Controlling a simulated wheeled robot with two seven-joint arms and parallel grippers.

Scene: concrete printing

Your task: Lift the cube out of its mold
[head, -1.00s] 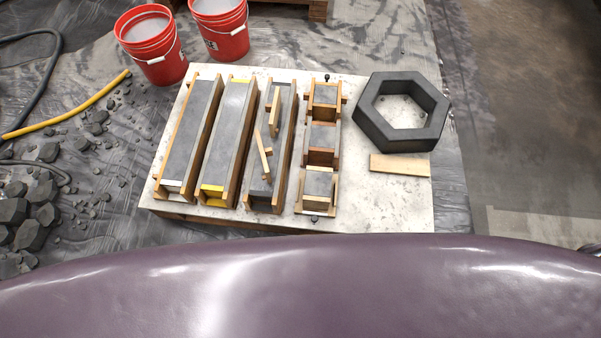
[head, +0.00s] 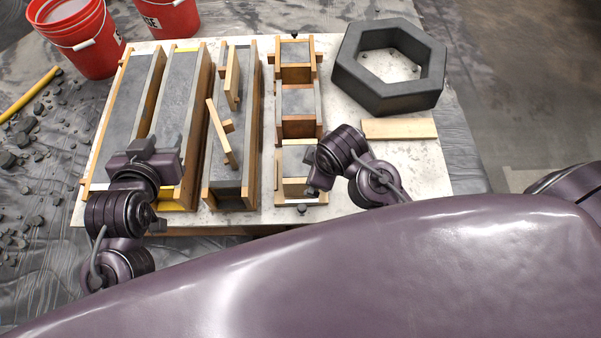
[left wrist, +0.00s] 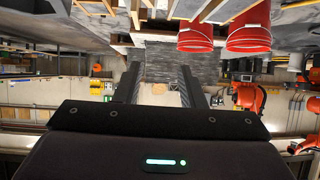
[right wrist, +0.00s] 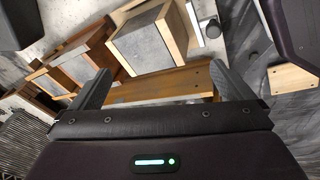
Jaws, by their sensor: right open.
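The wooden cube mold (head: 314,110) stands on the white-topped table, with several grey concrete blocks in a column. The nearest grey cube (head: 295,158) sits in the front compartment, partly covered by my right arm. In the right wrist view a grey cube (right wrist: 145,48) lies between wooden walls, just beyond the fingertips. My right gripper (right wrist: 158,82) is open, its fingers apart with nothing held between them; in the head view it is mostly hidden at the mold's front right. My left gripper (head: 145,155) is over the front of the long molds; the left wrist view shows its fingers (left wrist: 160,85) apart and empty.
Long wooden molds with grey concrete (head: 178,95) fill the table's left. Loose wood strips (head: 221,130) lie on one. A dark hexagonal ring (head: 350,75) and a flat board (head: 400,129) lie right. Red buckets (head: 80,45) stand at the back left.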

